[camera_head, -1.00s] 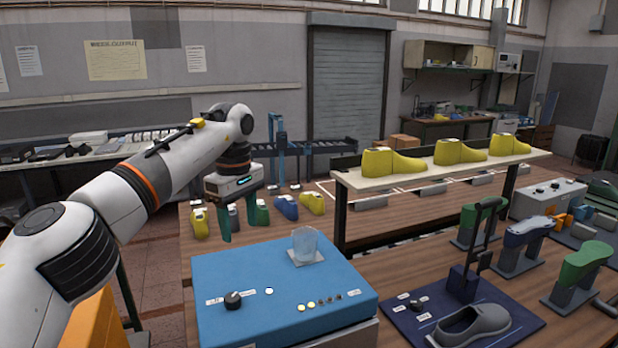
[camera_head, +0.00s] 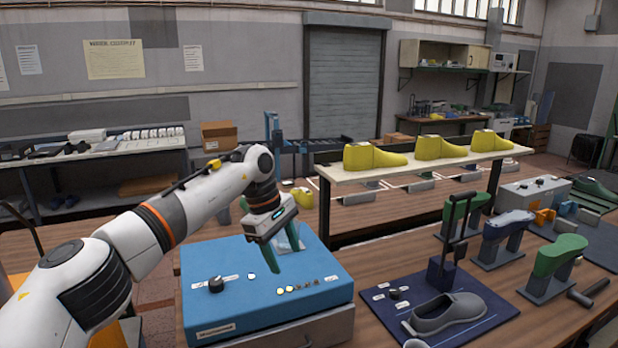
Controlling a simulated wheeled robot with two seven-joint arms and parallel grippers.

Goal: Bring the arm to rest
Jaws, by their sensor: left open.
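My left arm comes in from the left edge. Its gripper (camera_head: 288,260) is open, its two green fingers pointing down over the back part of the blue control box (camera_head: 230,262). No held object shows between the fingers. The clear cup on the box is mostly hidden behind the fingers, and I cannot tell whether they touch it. My right gripper is not in view.
A shelf (camera_head: 350,178) with three yellow shoe lasts, one being (camera_head: 437,148), stands behind the box. To the right are a grey shoe (camera_head: 447,314) on a blue mat, a green last on a stand (camera_head: 557,256) and a hammer (camera_head: 588,292). A cardboard box (camera_head: 218,136) stands at the back.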

